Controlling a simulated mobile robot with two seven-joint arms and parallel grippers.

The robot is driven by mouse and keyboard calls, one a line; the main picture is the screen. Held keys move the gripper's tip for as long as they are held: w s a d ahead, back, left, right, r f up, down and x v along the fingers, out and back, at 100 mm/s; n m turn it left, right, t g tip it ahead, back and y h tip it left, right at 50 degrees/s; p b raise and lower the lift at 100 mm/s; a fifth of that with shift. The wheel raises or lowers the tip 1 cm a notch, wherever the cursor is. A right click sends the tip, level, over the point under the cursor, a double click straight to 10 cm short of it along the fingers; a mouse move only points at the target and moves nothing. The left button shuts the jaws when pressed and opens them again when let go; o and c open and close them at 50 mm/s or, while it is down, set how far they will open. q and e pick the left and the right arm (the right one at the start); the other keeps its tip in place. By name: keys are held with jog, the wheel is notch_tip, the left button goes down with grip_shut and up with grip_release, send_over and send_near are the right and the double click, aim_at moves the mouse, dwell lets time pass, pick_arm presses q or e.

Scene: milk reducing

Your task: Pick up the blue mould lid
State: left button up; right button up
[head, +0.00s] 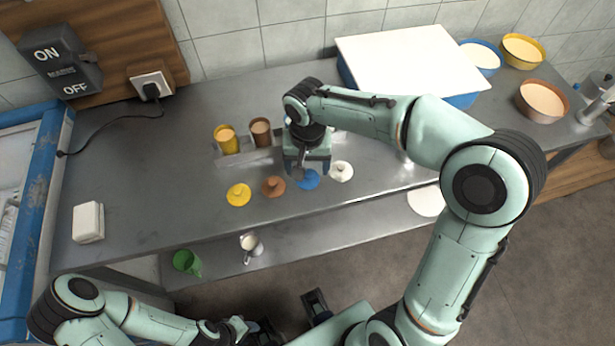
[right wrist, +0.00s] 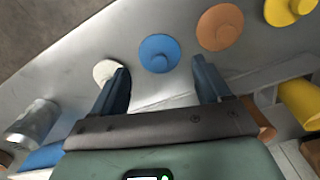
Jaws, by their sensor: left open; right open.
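The blue mould lid (head: 308,180) lies flat on the metal counter, between a brown lid (head: 273,186) and a white lid (head: 342,171). In the head view my right gripper (head: 306,172) is over it and partly covers it. In the right wrist view the blue lid (right wrist: 159,53) shows its round knob, ahead of and between the open fingers of my right gripper (right wrist: 160,82). The fingers do not touch it. A white lid (right wrist: 107,71) is partly behind the left finger. My left gripper (head: 245,334) is low at the bottom of the head view, away from the counter.
A yellow lid (head: 238,195) lies left of the brown one. A yellow mould (head: 227,140) and a brown mould (head: 261,133) stand in a metal holder behind the lids. A green jug (head: 187,262) and a metal jug (head: 251,246) stand on the lower shelf.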

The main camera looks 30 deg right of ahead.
aim_at(308, 174)
notch_tip(308, 174, down, 5)
jog(key=shift+w+d+r, duration=0.1)
jog(key=shift+r, duration=0.05)
jog(key=shift+c, duration=0.3)
jog(key=c, duration=0.7)
jog(key=shift+c, duration=0.2)
jog(key=shift+r, duration=0.1)
